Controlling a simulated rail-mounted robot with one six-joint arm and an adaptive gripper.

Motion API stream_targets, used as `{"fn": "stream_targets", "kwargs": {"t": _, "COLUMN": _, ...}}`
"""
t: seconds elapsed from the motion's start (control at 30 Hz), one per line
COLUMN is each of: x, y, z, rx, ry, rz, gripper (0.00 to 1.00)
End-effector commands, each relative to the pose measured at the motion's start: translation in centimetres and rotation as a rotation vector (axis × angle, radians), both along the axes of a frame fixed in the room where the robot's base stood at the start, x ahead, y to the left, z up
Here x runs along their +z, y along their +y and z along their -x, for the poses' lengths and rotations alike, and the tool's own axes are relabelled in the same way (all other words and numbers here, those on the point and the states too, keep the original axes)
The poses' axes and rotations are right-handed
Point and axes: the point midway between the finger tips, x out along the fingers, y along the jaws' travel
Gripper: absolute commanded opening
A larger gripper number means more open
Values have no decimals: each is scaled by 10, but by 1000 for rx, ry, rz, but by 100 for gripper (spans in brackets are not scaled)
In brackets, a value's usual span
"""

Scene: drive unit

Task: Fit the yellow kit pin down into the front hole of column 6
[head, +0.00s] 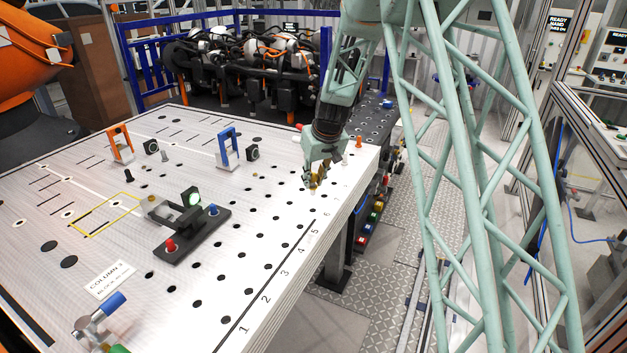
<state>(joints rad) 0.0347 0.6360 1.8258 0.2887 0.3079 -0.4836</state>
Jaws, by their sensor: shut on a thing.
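My gripper (315,185) is over the right part of the white perforated table (190,180), pointing down. It is shut on the small yellow kit pin (314,188), which shows only as a bit of yellow between and below the fingers. The fingers hide much of the pin, and I cannot tell how far its tip is from the table top. The printed number 6 (327,214) marks column 6 on the right edge, lower in the picture than the gripper. Dark holes run in rows inward from the numbers; the front hole of column 6 is hard to make out.
A black block with red and blue knobs (190,228) stands mid-table. A blue bracket (228,147) and an orange bracket (120,143) stand farther back. An orange pin (358,142) stands right of the gripper. A blue-handled clamp (100,315) is at the near corner.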

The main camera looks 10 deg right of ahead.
Motion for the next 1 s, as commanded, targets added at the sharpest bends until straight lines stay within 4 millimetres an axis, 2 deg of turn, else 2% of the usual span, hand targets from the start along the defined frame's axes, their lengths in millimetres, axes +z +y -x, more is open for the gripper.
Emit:
{"fn": "stream_targets", "kwargs": {"t": 0.37, "x": -8, "y": 0, "z": 0, "rx": -1, "ry": 0, "rz": 0, "gripper": 6}}
{"fn": "stream_targets", "kwargs": {"t": 1.0, "x": -50, "y": 0, "z": 0, "rx": -2, "ry": 0, "rz": -1, "gripper": 6}}
